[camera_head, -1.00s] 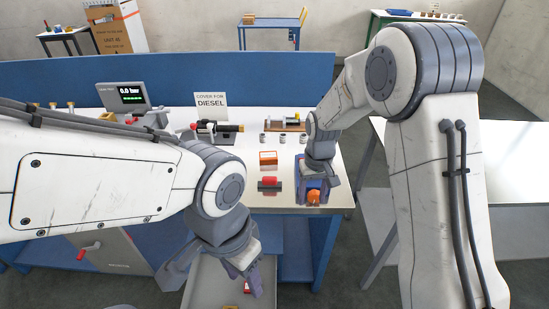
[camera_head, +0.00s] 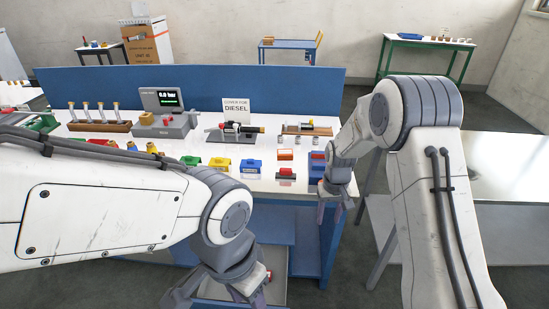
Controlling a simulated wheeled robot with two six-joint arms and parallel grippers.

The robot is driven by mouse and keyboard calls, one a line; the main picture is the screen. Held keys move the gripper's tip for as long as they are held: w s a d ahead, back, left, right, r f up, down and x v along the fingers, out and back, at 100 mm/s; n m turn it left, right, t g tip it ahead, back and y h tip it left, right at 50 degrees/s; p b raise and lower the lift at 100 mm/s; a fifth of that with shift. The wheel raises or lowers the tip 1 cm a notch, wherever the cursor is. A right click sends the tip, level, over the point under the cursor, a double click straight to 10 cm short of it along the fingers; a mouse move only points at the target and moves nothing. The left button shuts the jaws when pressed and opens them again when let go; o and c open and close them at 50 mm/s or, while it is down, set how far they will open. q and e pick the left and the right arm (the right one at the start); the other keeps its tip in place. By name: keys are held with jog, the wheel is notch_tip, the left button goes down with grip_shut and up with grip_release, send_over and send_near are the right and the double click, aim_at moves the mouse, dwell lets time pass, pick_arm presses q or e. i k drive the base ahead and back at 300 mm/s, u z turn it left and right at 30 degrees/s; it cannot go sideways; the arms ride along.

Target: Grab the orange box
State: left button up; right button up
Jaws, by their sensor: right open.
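A small orange box (camera_head: 285,154) with a pale face sits on the white workbench, right of centre, behind a red-topped block. My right gripper (camera_head: 335,207) points down at the bench's front right corner, to the right of and nearer than the orange box. It is open, apart from the box, and nothing shows between its fingers. My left gripper (camera_head: 250,296) hangs low in front of the bench, near the bottom edge of the view. Its fingertips are partly cut off, so its opening is unclear.
A blue container (camera_head: 317,166) stands just left of my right gripper. A red-topped block (camera_head: 286,173) lies in front of the orange box. Green, yellow and blue bins (camera_head: 220,163) line the front.

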aim_at(283, 153)
jog(key=u, duration=0.6)
jog(key=i, duration=1.7)
jog(key=z, duration=0.7)
